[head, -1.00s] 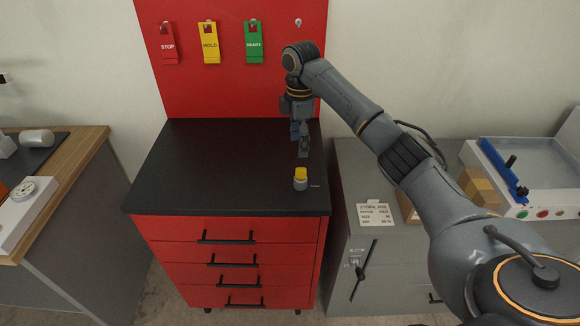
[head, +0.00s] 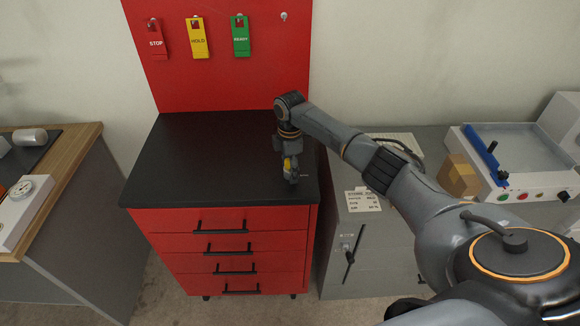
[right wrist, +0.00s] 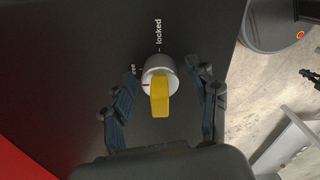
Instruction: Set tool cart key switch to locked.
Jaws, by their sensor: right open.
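The tool cart (head: 215,150) has a black top and red drawers. Its key switch has a yellow handle (right wrist: 160,97) on a round silver base (right wrist: 158,66); in the head view the handle (head: 287,165) is partly hidden by my gripper. The word "locked" (right wrist: 158,32) is printed beyond the base in the wrist view. A second label to its left is partly covered, and a red mark sits on the base's left side, towards that label. My right gripper (right wrist: 163,72) is open, its fingers on either side of the switch. My left gripper is not in view.
A red back panel (head: 220,75) with STOP, HOLD and READY tags rises behind the cart. A grey cabinet (head: 375,235) stands at right, bearing a wooden block (head: 457,178) and a tray with a blue bar. The cart top left of the switch is clear.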

